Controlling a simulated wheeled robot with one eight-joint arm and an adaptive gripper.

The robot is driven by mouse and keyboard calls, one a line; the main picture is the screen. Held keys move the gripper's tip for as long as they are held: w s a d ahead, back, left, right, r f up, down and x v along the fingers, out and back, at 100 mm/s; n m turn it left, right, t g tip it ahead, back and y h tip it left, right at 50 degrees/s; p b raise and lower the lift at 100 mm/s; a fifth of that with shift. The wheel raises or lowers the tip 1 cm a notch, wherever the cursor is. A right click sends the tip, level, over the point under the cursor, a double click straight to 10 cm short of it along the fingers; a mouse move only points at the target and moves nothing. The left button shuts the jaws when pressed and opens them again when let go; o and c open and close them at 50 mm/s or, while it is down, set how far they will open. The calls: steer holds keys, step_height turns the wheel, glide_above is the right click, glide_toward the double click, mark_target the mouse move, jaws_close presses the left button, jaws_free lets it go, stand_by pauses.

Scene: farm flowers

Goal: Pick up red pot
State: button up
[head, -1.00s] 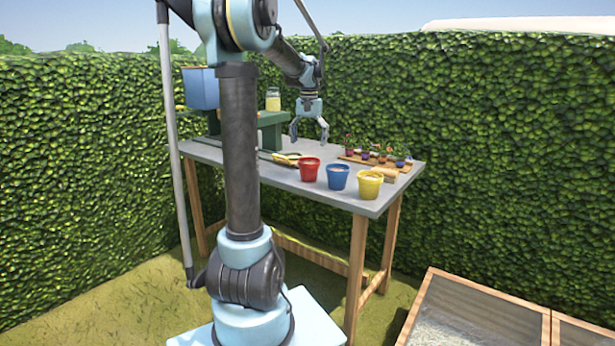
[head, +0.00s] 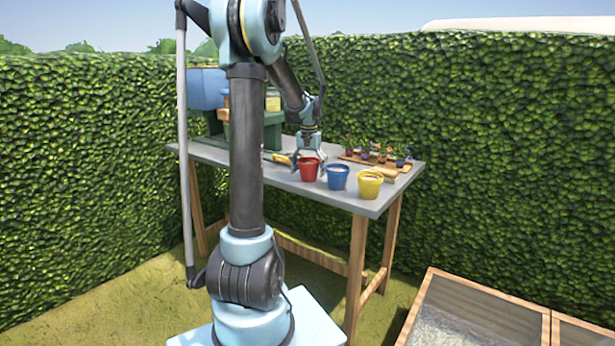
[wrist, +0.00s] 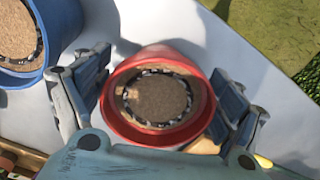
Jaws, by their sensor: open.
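The red pot (head: 309,170) stands upright on the grey table (head: 350,200), at the left end of a row of three pots. My gripper (head: 309,168) is lowered at the red pot from above. In the wrist view the red pot (wrist: 156,65) shows soil inside, and the fingers of my open gripper (wrist: 160,100) stand on either side of it. I cannot tell whether a finger touches the pot.
A blue pot (head: 338,177) stands close beside the red one, with a yellow pot (head: 369,184) farther right. Small flowers (head: 381,153) stand on a wooden board behind. A green stand (head: 275,118) is at the table's far left. A tall hedge (head: 480,130) closes the back.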

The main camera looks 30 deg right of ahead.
steer(key=shift+f, duration=0.45)
steer(key=c, duration=1.2)
steer(key=shift+r, duration=0.1)
steer(key=shift+c, duration=0.2)
